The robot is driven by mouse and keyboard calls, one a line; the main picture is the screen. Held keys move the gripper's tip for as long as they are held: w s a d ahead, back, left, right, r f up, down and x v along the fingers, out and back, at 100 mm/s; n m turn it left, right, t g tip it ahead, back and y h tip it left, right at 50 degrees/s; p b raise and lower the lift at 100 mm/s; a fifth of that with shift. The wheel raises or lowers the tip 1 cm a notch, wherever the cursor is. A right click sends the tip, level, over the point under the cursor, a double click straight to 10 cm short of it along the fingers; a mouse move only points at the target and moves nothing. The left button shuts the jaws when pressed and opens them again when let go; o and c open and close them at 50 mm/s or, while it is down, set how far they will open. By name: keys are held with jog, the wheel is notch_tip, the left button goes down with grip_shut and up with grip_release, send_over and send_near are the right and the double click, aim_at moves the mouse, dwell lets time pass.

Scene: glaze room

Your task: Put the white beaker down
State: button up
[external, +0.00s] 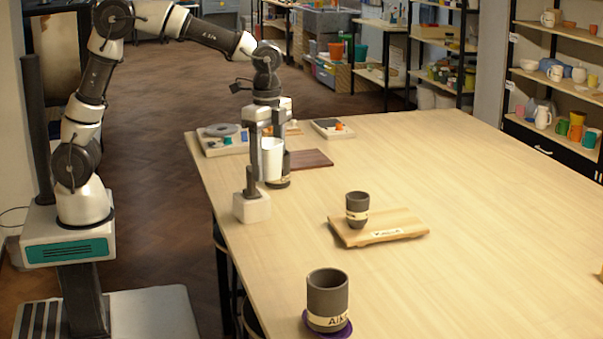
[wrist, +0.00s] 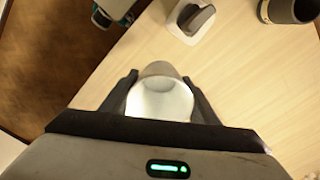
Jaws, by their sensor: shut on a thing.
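The white beaker (external: 271,160) is held in my gripper (external: 267,150), upright in the external view.
A white block with a dark upright handle (external: 252,207) stands close by at the table's left edge. A wooden board (external: 400,226) bears another dark cup (external: 357,211). The table's right side is clear.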

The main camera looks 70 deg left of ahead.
jog(key=s+d+m, duration=0.3)
jog(key=s+d, duration=0.1)
jog(key=d, duration=0.7)
jog(key=b, duration=0.1)
send_over(266, 258)
notch_tip(266, 258, down, 11)
jog(key=shift+r, duration=0.2)
jog(key=shift+f+b, duration=0.3)
jog(key=shift+f, duration=1.9)
jog(key=shift+f, duration=0.15)
jog(key=o, duration=1)
jog(key=shift+o, duration=0.2)
notch_tip(266, 258, up, 12)
jog(key=p, duration=0.1)
jog(key=shift+r, duration=0.2)
